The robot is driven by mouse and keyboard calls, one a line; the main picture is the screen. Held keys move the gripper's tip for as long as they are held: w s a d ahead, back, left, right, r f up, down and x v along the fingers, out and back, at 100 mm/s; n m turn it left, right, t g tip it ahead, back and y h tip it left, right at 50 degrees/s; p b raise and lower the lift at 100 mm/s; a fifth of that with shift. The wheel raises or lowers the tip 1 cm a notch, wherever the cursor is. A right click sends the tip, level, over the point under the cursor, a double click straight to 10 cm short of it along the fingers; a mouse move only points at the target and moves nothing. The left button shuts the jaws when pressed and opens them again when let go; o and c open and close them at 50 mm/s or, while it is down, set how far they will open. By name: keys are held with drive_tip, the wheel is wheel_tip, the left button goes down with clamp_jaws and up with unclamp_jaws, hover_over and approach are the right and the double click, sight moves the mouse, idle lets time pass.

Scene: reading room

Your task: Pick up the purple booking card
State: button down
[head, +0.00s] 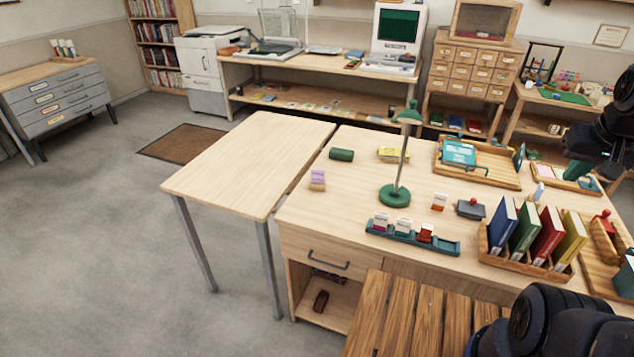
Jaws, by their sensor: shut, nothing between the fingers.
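A purple booking card (318,176) stands upright in a small wooden block near the left edge of the main desk (340,205). Its lower part is paler. My gripper (578,170) is at the right edge of the view, above the desk's right side. It is shut and empty, far to the right of the purple card and not touching it. Part of my arm is cut off by the frame.
A green lamp (395,195) stands right of the card, with a green roll (341,155) behind it. A green rack (412,239) of cards and a wooden book holder (525,266) line the front. A bare side table (250,160) adjoins at left.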

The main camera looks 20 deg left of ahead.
drive_tip(key=c, duration=2.1)
unclamp_jaws()
drive_tip(key=o, duration=0.7)
